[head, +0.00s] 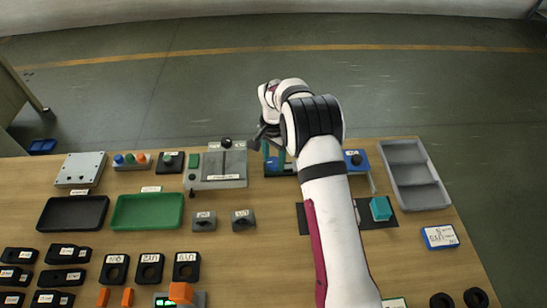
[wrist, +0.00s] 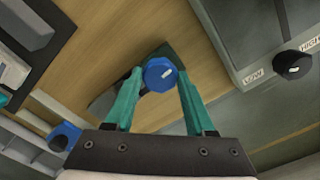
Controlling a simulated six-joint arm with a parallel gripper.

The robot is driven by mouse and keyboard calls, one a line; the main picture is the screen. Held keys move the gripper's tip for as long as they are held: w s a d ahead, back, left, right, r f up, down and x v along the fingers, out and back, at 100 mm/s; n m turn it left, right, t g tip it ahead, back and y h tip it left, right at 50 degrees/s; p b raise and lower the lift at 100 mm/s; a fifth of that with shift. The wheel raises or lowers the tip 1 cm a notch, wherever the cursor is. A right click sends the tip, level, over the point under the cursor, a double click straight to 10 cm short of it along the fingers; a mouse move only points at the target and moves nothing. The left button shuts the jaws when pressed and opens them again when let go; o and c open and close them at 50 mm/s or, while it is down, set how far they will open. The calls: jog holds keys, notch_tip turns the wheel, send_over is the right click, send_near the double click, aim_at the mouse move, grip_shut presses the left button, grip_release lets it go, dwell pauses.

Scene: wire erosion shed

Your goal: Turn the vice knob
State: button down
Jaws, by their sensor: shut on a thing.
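A blue knob (wrist: 159,73) with a white mark on its face sits between the two green fingertips of my gripper (wrist: 160,77) in the wrist view. The fingers are shut on it, one on each side. My wrist and arm hide much of this fixture, and the knob cannot be made out there. How far the knob is turned cannot be told.
A grey plate with a black knob (head: 226,143) stands just left of my gripper; the wrist view shows that black knob (wrist: 293,65) beside LOW and HIGH labels. A blue part (head: 357,160) and a grey divided tray (head: 418,197) lie right. A green tray (head: 147,226) lies left.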

jog(key=n, duration=0.4)
jog(key=shift+n, duration=0.3)
jog(key=n, duration=0.4)
jog(key=shift+n, duration=0.3)
jog(key=n, duration=0.4)
jog(key=shift+n, duration=2.1)
jog(key=shift+c, duration=1.3)
grip_release()
